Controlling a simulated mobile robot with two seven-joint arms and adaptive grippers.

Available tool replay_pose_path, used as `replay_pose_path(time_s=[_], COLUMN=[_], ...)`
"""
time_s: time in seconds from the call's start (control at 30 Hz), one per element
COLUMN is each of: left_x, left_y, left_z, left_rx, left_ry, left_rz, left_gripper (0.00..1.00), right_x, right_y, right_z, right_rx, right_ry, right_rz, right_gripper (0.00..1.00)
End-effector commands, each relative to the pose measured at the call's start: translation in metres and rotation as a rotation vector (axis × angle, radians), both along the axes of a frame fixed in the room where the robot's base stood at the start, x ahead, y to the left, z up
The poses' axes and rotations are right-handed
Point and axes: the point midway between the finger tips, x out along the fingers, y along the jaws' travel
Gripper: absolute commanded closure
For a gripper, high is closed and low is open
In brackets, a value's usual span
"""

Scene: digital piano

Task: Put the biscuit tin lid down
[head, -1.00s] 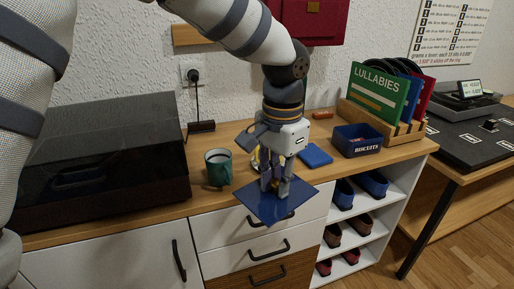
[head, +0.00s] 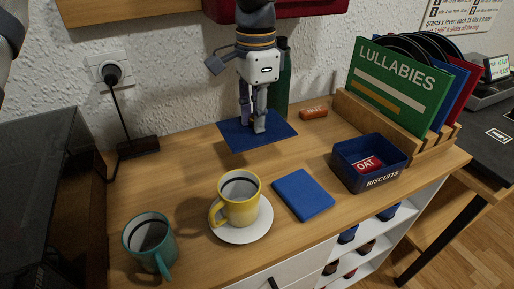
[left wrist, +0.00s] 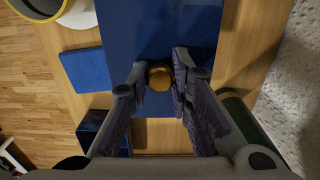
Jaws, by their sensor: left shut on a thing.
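The biscuit tin lid (head: 276,131) is a flat, dark blue square with a small golden knob (left wrist: 160,77). My left gripper (head: 253,126) points down and is shut on the knob, with a finger on each side of it in the left wrist view. The lid is level over the back of the wooden cabinet top, near the wall. I cannot tell whether its underside touches the wood. The open blue biscuit tin (head: 377,184), marked BISCUITS, stands to the right with a red OAT packet (head: 367,164) inside. My right gripper is not in view.
A dark green upright object (head: 282,75) stands close behind my gripper. A small orange-red item (head: 313,113) lies right of the lid. A blue flat pad (head: 303,195), yellow cup (head: 238,200) on a saucer and teal mug (head: 150,243) stand in front.

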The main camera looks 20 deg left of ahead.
Motion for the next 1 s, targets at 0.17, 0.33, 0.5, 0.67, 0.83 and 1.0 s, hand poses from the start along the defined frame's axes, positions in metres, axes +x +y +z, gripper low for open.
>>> replay_pose_path(time_s=[0.17, 0.33, 0.5, 0.67, 0.83, 1.0], left_x=[-0.002, -0.001, -0.001, 0.000, -0.001, -0.001], left_y=[0.000, 0.000, 0.000, 0.000, 0.000, 0.000], left_z=[-0.038, -0.065, -0.093, -0.100, -0.102, -0.103], left_rx=[-0.001, -0.001, -0.001, 0.000, 0.000, -0.001], left_ry=[0.005, 0.001, 0.001, -0.005, -0.004, -0.004], left_rz=[-0.001, 0.000, 0.000, 0.000, 0.000, 0.000], left_gripper=[1.00, 1.00, 1.00, 1.00, 1.00, 0.61], right_x=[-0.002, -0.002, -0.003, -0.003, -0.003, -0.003], right_y=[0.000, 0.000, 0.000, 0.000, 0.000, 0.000], right_z=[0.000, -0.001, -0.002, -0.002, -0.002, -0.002], right_rx=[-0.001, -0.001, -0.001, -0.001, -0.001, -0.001], right_ry=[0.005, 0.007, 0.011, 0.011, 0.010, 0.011], right_rz=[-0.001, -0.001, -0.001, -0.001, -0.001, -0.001], right_gripper=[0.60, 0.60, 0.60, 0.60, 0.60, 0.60])
